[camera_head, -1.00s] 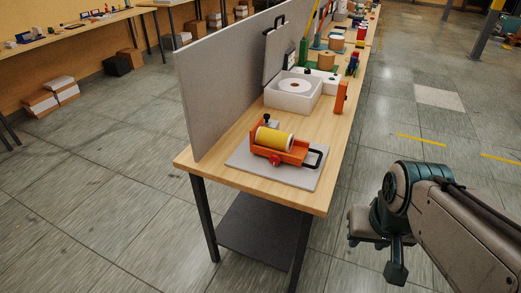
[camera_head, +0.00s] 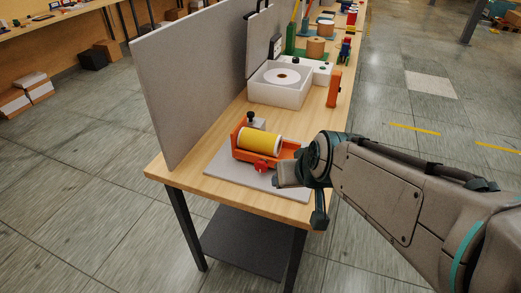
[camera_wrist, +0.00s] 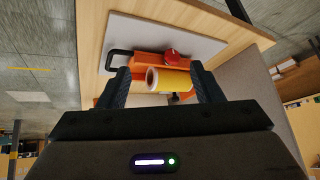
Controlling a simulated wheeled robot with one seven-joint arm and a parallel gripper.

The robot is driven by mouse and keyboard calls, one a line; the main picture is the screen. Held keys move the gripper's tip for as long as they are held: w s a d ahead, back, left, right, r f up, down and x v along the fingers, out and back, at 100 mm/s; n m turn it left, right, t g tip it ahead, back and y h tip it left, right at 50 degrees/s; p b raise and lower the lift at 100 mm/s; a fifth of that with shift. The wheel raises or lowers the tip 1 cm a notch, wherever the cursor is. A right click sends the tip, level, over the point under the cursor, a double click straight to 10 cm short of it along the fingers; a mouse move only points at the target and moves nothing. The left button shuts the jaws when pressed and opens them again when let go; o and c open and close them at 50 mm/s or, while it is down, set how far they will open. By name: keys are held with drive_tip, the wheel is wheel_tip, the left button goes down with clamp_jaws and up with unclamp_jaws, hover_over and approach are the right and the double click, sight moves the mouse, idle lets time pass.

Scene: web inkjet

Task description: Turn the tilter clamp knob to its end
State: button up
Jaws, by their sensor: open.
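The tilter is an orange cradle (camera_head: 243,153) with a yellow roll (camera_head: 261,141) lying in it, on a grey base plate (camera_head: 222,170). A red knob (camera_head: 262,167) sits on its near side and also shows in the wrist view (camera_wrist: 172,55). A black knob (camera_head: 250,117) stands behind the roll; I cannot tell which one is the clamp knob. My gripper (camera_wrist: 163,88) is open and empty, its fingers framing the yellow roll (camera_wrist: 170,80) in the wrist view. It is at the tilter's right side in the head view, hiding the black handle, which shows in the wrist view (camera_wrist: 114,60).
A grey upright panel (camera_head: 190,80) closes the table's left side. Behind the tilter stand a white box with a disc (camera_head: 278,88) and an orange upright block (camera_head: 334,89). The wooden tabletop (camera_head: 232,112) has a narrow free strip there. Floor is open on the right.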

sight(260, 167)
drive_tip(key=w+a+f+t+b, duration=0.3)
drive_tip(key=w+a+t+b, duration=0.1)
drive_tip(key=a+b, duration=0.25)
drive_tip(key=w+a+f+t+b, duration=0.3)
drive_tip(key=w+a+t+b, duration=0.15)
drive_tip(key=a, duration=0.25)
drive_tip(key=s+d+f+m+t+h+b, duration=0.1)
drive_tip(key=s+f+m+t+h+b, duration=0.15)
drive_tip(key=s+f+h+b, duration=0.45)
drive_tip(key=shift+m+g+h, duration=0.3)
drive_tip(key=shift+m+h, duration=0.25)
drive_tip(key=shift+h, duration=0.15)
drive_tip(key=b+x, duration=0.1)
drive_tip(key=x, duration=0.4)
drive_tip(key=b+x, duration=0.1)
drive_tip(key=x, duration=0.4)
drive_tip(key=f+b+x, duration=0.1)
drive_tip(key=x, duration=0.5)
drive_tip(key=shift+a+b, duration=0.3)
drive_tip(key=shift+b, duration=0.1)
drive_tip(key=c, duration=1)
